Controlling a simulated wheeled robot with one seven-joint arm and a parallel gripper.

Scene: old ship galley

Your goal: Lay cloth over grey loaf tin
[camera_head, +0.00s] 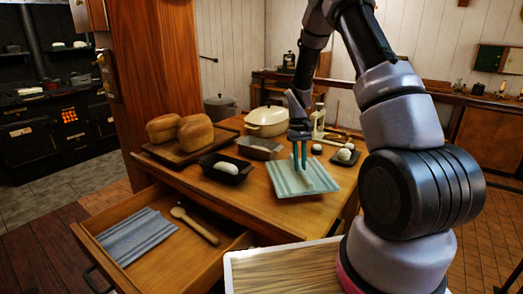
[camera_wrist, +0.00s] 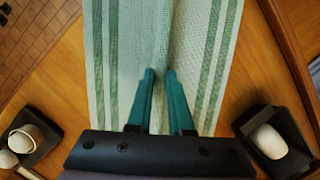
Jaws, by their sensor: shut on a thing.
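A pale cloth with green stripes (camera_head: 285,183) lies at the table's front right. It also fills the upper middle of the wrist view (camera_wrist: 135,40). My gripper (camera_head: 301,166) points down at the cloth, and its teal fingers are shut on a pinched fold of it; they also show in the wrist view (camera_wrist: 160,72). Most of the cloth looks flat on or close to the table. The grey loaf tin (camera_head: 259,154) stands left of and behind the cloth, apart from it and uncovered.
A black tin (camera_head: 225,174) with white dough stands left of the cloth. Two loaves on a board (camera_head: 172,156), a cream pot (camera_head: 266,129) and a small dark tray (camera_head: 345,162) with white items surround it. An open drawer (camera_head: 215,255) holds a blue striped cloth and wooden spoon.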

